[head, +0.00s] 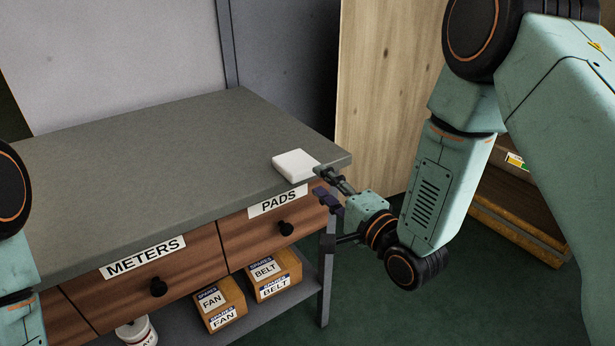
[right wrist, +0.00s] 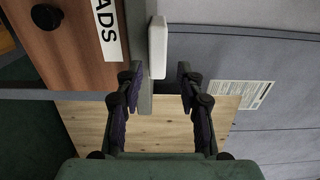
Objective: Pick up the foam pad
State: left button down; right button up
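The white, square foam pad (head: 296,164) lies flat on the grey bench top (head: 150,150), close to its right front corner. My right gripper (head: 322,186) is at that corner, open and empty. One finger reaches over the top beside the pad, and the other is lower, outside the bench edge. In the right wrist view the pad (right wrist: 157,48) shows edge-on, its near end about level with the spread fingertips (right wrist: 159,73). Whether a finger touches the pad cannot be told. My left gripper is out of view; only part of that arm shows at the left edge.
The PADS drawer (head: 272,225) and METERS drawer (head: 150,275) are shut, with dark knobs. FAN (head: 220,303) and BELT (head: 273,275) boxes stand on the shelf below. A wooden panel (head: 385,90) stands behind. The bench top left of the pad is clear.

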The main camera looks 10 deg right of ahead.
aim_at(308, 173)
jog(key=x, duration=0.3)
jog(key=shift+a+r, duration=0.1)
jog(key=shift+a, duration=0.25)
jog(key=shift+w+a, duration=0.1)
jog(key=shift+w, duration=0.6)
jog(key=shift+a, duration=0.1)
jog(key=shift+c, duration=0.9)
grip_shut()
